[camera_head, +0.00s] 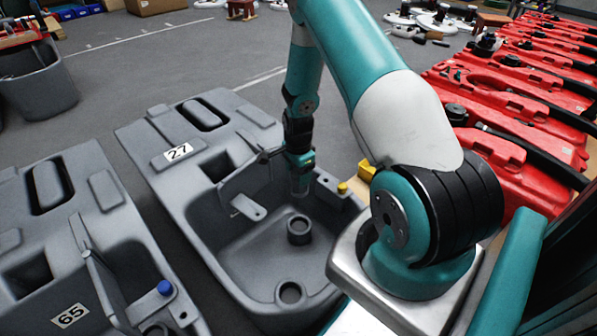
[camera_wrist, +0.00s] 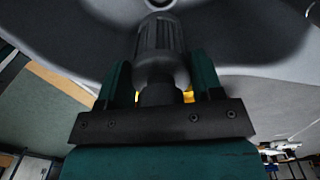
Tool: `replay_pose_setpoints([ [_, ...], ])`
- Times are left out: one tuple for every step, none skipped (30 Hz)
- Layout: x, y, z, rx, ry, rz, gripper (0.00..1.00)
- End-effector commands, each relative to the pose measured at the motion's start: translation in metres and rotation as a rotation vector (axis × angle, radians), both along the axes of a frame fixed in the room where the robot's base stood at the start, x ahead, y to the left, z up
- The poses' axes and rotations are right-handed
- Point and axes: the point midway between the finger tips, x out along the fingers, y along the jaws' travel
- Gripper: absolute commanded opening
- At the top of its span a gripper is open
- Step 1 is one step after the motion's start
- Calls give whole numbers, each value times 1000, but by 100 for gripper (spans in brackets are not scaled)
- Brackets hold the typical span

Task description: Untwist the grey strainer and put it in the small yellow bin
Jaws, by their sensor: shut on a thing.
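The grey strainer (camera_wrist: 160,50), a ribbed cylinder, stands between the two dark green fingers of my gripper (camera_wrist: 162,82) in the wrist view. My gripper is shut on it. In the head view my gripper (camera_head: 299,160) points down over the tank numbered 27 (camera_head: 190,180), with the strainer (camera_head: 300,187) below its fingers. The strainer appears above the basin floor; I cannot tell whether it touches anything. The small yellow bin (camera_head: 366,173) shows at the tank's right side, mostly hidden behind my arm.
Two round sockets, one raised (camera_head: 299,229) and one near the front (camera_head: 290,293), are in the basin. A yellow knob (camera_head: 342,187) is on the rim. Tank 65 (camera_head: 75,250) stands at left, red tanks (camera_head: 520,110) at right.

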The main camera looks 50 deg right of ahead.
Motion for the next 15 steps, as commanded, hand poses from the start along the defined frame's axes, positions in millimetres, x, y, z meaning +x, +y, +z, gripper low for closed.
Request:
replay_pose_setpoints([
  [0,0,3,0,-1,0,32],
  [0,0,5,0,-1,0,32],
  [0,0,8,0,-1,0,32],
  [0,0,10,0,-1,0,32],
  [0,0,13,0,-1,0,32],
  [0,0,17,0,-1,0,32],
  [0,0,20,0,-1,0,32],
  [0,0,22,0,-1,0,32],
  [0,0,26,0,-1,0,32],
  [0,0,28,0,-1,0,32],
  [0,0,31,0,-1,0,32],
  [0,0,34,0,-1,0,32],
  [0,0,37,0,-1,0,32],
  [0,0,39,0,-1,0,32],
  [0,0,43,0,-1,0,32],
])
